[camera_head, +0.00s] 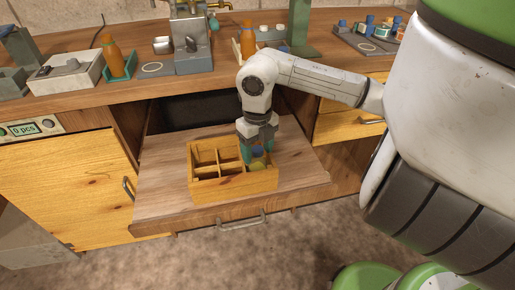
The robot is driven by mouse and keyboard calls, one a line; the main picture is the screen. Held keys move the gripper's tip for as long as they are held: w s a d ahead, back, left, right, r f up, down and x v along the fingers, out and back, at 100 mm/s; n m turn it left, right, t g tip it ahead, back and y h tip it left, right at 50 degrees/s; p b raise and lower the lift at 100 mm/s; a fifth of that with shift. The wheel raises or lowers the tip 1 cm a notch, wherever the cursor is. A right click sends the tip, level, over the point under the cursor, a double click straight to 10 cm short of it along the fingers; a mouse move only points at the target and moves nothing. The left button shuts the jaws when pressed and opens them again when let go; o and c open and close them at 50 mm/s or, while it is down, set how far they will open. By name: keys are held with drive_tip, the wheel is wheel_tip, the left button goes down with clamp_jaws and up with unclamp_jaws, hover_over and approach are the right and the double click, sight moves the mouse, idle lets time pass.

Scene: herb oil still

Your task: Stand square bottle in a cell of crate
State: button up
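The wooden crate (235,187) stands on the pulled-out board, divided into several cells. A small bottle with a blue cap and yellowish body (258,163) is upright at the crate's right-hand cells, with its lower part hidden by the crate wall. I take it for the square bottle, but its shape is too small to tell. My gripper (258,152) points down over that right side, its teal fingers around the bottle's top. I cannot tell whether they press on it. The crate's left cells look empty.
The board (160,205) has bare room left and right of the crate. The counter behind holds an orange bottle in a teal holder (116,62), another orange bottle (247,40), a grey apparatus (190,40) and a tray of small bottles (370,35) at the right.

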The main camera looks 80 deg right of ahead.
drive_tip(key=shift+o, duration=1.2)
drive_tip(key=shift+r+p, duration=0.65)
drive_tip(key=shift+p, duration=0.1)
wheel_tip(320, 180, up, 12)
drive_tip(key=p, duration=0.1)
drive_tip(key=shift+p, duration=0.3)
